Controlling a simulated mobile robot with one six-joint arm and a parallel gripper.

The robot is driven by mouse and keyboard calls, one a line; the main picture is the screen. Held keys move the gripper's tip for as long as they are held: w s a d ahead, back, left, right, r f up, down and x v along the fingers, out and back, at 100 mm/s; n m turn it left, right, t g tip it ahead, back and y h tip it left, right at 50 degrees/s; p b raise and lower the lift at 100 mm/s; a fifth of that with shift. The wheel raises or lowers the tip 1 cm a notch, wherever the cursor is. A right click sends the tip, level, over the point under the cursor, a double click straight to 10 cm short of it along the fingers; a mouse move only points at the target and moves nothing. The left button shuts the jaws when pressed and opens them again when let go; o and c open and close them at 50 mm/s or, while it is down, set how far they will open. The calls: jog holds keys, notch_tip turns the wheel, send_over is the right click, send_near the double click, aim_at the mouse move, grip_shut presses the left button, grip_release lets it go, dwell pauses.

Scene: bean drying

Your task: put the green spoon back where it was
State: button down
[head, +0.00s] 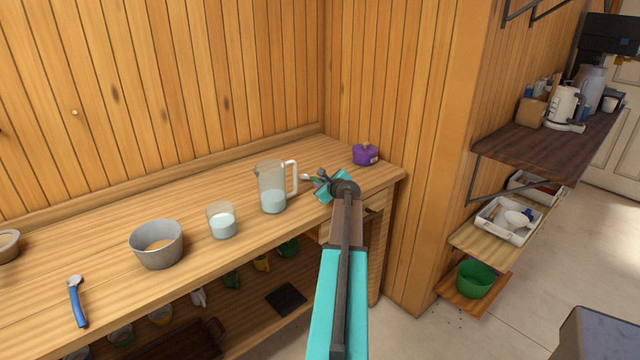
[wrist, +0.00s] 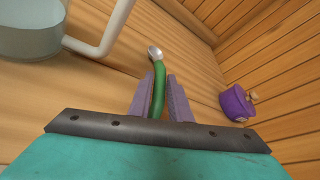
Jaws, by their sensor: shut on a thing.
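The green spoon (wrist: 159,83) is between the two fingers of my gripper (wrist: 161,95) in the wrist view, its green handle clamped and its metal bowl pointing away. In the head view my gripper (head: 322,181) is over the right end of the wooden workbench (head: 110,228), and the spoon's metal bowl (head: 305,177) shows just left of it. Most of the handle is hidden there by the gripper. I cannot tell whether the spoon touches the bench top.
A glass pitcher (head: 271,190) stands just left of my gripper, its handle close by. A purple pot (head: 365,154) is at the right back corner. A glass of white liquid (head: 222,222), a metal bowl (head: 157,246) and a blue-handled tool (head: 77,302) lie further left.

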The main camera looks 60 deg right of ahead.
jog(key=shift+f+b, duration=0.3)
jog(key=shift+f, duration=0.3)
dwell(0.3)
jog(key=c, duration=1.6)
grip_release()
jog(key=shift+o, duration=0.2)
jog(key=shift+s+a, duration=0.1)
jog(key=b+v, duration=0.2)
jog(key=v, duration=1.1)
jog(key=shift+s+r, duration=0.2)
jog(key=shift+r, duration=0.05)
jog(key=shift+s, duration=0.15)
